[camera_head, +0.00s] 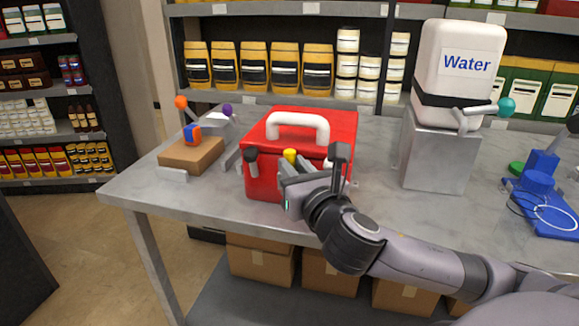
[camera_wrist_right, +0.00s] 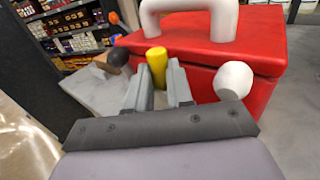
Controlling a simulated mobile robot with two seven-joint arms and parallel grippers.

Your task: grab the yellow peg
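The yellow peg (camera_head: 290,156) stands out at the front of the red box (camera_head: 343,126), between a black knob (camera_head: 251,156) and a white knob (camera_head: 328,163). My right gripper (camera_head: 294,172) is at the box's front, right at the peg. In the right wrist view the peg (camera_wrist_right: 157,62) shows between the two grey fingertips of this gripper (camera_wrist_right: 158,82), one on each side. The fingers stand apart; I see no clear grip on the peg. The peg's lower part is hidden by the fingers. My left gripper is not in view.
The box has a white handle (camera_head: 297,119) on top. To the left are a brown block (camera_head: 192,155) and small coloured knobs. A water container (camera_head: 459,62) on a grey stand (camera_head: 436,155) is to the right, with a blue device (camera_head: 542,200) beyond. The table's front left is clear.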

